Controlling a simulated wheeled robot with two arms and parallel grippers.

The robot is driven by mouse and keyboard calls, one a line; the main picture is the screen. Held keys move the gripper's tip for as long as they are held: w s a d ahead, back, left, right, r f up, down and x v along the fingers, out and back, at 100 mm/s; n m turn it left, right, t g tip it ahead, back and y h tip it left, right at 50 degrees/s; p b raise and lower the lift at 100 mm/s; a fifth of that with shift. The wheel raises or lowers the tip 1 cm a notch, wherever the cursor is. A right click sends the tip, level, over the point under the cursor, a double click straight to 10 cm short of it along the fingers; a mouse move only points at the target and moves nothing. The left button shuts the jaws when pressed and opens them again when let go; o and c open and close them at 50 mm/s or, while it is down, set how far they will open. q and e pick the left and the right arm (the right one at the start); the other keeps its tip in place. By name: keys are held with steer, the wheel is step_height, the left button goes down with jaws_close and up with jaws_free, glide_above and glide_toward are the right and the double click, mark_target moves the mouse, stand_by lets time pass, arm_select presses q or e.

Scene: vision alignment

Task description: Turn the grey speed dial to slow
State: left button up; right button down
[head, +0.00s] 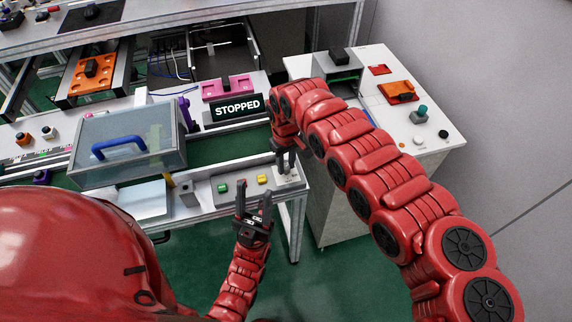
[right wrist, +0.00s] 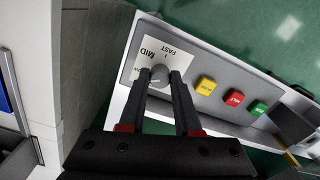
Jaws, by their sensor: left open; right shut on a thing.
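The grey speed dial (right wrist: 159,73) sits on a white label plate (right wrist: 181,46) at the end of a grey button panel. The plate reads MID and FAST; a third label is partly hidden behind a finger. Which label the dial points at is unclear. My right gripper (head: 286,166) reaches down over the panel's right end, shut on the dial with one finger on each side. In the head view the gripper hides the dial; part of the white plate (head: 288,180) shows. My left gripper (head: 253,194) is open and empty, in front of the panel.
Beside the dial are a yellow button (right wrist: 207,85), a red button (right wrist: 234,97) and a green button (right wrist: 258,108). A sign reading STOPPED (head: 237,107) stands behind. A clear cover with a blue handle (head: 119,146) is to the left. A white cabinet (head: 440,150) stands right.

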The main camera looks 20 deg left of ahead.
mark_target(286, 167)
stand_by(0.4)
steer(key=c, duration=0.6)
jaws_free()
step_height(286, 167, up, 18)
steer(key=b, duration=0.3)
steer(key=shift+f, duration=0.25)
steer(key=shift+f, duration=0.1)
